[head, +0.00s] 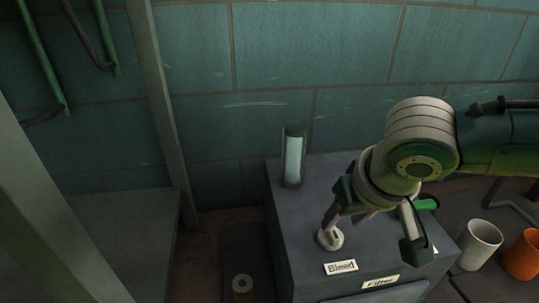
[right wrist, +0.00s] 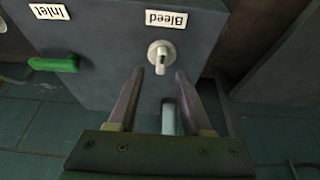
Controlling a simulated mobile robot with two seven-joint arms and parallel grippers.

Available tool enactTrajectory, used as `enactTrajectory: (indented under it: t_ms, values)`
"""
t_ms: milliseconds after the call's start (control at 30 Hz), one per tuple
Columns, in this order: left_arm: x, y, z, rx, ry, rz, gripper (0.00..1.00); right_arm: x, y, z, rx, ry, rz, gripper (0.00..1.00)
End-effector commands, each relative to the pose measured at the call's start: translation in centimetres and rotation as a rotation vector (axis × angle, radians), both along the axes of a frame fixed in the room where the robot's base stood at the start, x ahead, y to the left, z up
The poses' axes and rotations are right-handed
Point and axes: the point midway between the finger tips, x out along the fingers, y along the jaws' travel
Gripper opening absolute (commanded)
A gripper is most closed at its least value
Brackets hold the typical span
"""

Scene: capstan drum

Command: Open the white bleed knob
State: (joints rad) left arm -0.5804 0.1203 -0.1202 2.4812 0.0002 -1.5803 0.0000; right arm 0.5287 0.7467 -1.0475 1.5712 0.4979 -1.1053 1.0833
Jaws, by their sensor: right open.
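The white bleed knob (head: 330,238) sits on top of a dark grey box (head: 300,222), behind the "Bleed" label (head: 340,267). My right gripper (head: 371,238) is open above the box, with one finger close to the knob in the head view. In the right wrist view, the knob (right wrist: 161,52) is a round white base with a short lever pointing toward my gripper. The open fingertips (right wrist: 159,71) are on either side of the lever's end, with nothing gripped. I cannot tell whether they touch it. My left gripper is not in view.
A clear upright tube (head: 293,158) stands at the box's back. A green handle (head: 427,205) is partly behind my right gripper; the wrist view shows a green handle (right wrist: 55,63) by "Inlet". White (head: 479,243) and orange (head: 523,255) cups stand right of the box.

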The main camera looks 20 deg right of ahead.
Motion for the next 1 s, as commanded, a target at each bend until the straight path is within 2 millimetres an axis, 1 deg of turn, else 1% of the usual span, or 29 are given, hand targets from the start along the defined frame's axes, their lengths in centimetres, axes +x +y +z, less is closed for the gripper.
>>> enactTrajectory:
  t_ms: [33,100,233,367,667,1000]
  values:
    - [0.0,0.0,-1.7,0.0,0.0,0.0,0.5,0.4,0.0,-1.7,0.0,-0.002,0.0,0.5]
    - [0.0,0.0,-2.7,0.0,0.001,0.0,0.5,0.8,-0.1,-2.7,0.002,-0.001,0.001,0.5]
    - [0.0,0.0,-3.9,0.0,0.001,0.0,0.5,1.4,-0.3,-3.9,0.0,-0.001,0.002,0.5]
    - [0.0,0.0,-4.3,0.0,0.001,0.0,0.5,1.7,-0.3,-4.4,0.001,-0.001,0.002,0.5]
    - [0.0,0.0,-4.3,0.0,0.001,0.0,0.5,1.8,-0.3,-4.3,0.001,0.0,0.002,0.5]
    - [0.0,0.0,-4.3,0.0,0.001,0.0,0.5,1.7,-0.3,-4.3,0.001,0.0,0.002,0.12]
